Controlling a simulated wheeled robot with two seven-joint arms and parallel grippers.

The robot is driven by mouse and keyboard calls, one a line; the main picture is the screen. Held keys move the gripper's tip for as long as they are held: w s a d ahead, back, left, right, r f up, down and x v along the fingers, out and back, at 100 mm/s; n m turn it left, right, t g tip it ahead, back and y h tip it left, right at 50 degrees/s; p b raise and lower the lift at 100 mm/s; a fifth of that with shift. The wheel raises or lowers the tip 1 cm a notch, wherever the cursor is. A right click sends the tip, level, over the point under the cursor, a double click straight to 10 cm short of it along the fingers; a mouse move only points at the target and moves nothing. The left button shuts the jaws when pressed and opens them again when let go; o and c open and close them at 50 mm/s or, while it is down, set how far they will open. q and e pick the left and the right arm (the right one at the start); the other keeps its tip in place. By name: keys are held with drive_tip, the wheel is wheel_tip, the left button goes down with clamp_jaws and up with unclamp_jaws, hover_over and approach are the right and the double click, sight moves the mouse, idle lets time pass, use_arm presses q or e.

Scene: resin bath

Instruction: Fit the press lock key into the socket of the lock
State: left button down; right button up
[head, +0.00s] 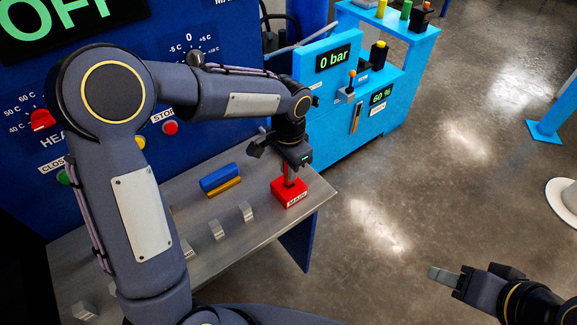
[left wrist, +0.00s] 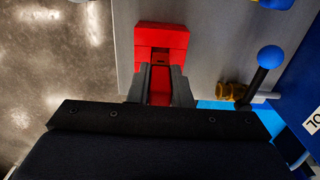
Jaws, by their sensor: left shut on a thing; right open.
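A red block marked MAIN (head: 289,194), which looks like the lock, sits on the grey metal bench near its right end. In the left wrist view the red block (left wrist: 162,38) shows just beyond the fingertips, with a dark slot in its face. My left gripper (head: 290,174) points down over it, shut on a slim red piece (left wrist: 161,83), apparently the press lock key. The key's far end meets or overlaps the block in view; I cannot tell whether it is inside the socket. My right gripper (head: 441,275) is open and empty, away from the bench over the floor.
A blue-knobbed lever (left wrist: 268,62) with a brass fitting is near the left gripper. The blue control panel rises behind.

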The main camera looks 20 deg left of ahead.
use_arm(q)
drive_tip(key=shift+f+b, duration=1.2)
drive_tip(key=shift+f, duration=0.5)
drive_tip(key=c, duration=1.3)
unclamp_jaws()
drive_tip(key=shift+o, duration=0.2)
drive_tip(key=shift+r, duration=0.1)
wheel_tip(320, 180, up, 8)
drive_tip(key=shift+f, duration=0.15)
drive_tip(key=shift+p, duration=0.3)
wheel_tip(320, 180, up, 12)
drive_tip(key=p, duration=1)
